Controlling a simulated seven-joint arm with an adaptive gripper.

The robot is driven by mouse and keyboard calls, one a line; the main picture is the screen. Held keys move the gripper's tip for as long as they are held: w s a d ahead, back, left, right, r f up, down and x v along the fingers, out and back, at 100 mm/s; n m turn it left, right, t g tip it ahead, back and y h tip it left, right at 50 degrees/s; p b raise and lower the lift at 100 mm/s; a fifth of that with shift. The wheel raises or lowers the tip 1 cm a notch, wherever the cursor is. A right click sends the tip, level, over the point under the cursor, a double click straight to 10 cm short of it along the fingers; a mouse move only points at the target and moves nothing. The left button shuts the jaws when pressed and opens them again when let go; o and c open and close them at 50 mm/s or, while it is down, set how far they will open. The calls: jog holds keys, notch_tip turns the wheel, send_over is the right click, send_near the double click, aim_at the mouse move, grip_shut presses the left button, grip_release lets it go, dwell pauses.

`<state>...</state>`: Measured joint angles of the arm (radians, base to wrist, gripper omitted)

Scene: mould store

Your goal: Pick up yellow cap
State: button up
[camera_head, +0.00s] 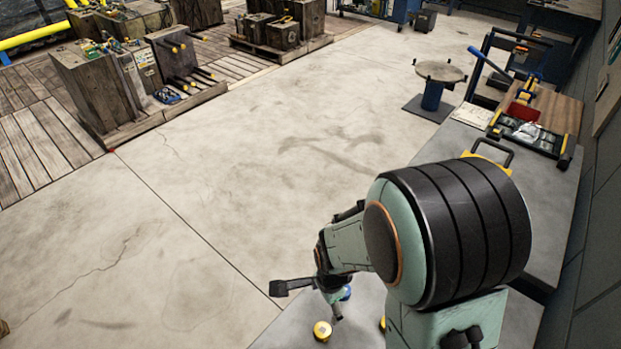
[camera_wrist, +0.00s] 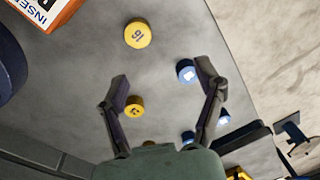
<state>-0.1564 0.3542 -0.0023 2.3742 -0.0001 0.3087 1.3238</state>
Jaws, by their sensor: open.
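In the wrist view, a round yellow cap (camera_wrist: 137,34) with dark marking on top lies on the grey surface, beyond my fingertips. A second, smaller-looking yellow cap (camera_wrist: 134,106) lies beside my left finger, partly covered by it. My gripper (camera_wrist: 163,80) is open, with no object held between its fingers. In the head view, a yellow cap (camera_head: 322,331) lies on the grey bench near my gripper, and another (camera_head: 382,323) is mostly hidden behind my arm. I cannot tell which cap matches which across views.
Blue caps lie close by: one (camera_wrist: 185,69) at my right fingertip, others (camera_wrist: 224,116) (camera_wrist: 188,138) nearer the palm. An orange-and-white lettered box (camera_wrist: 45,10) and a dark blue rounded object (camera_wrist: 8,65) stand at left. A tool tray (camera_head: 525,130) sits farther along the bench.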

aim_at(323, 330)
jog(key=s+f, duration=0.1)
jog(key=s+f+g, duration=0.1)
jog(key=f, duration=0.1)
jog(key=shift+a, duration=0.2)
notch_tip(323, 330, down, 6)
jog(key=shift+r, duration=0.2)
jog(key=shift+f, duration=0.5)
jog(key=c, duration=0.9)
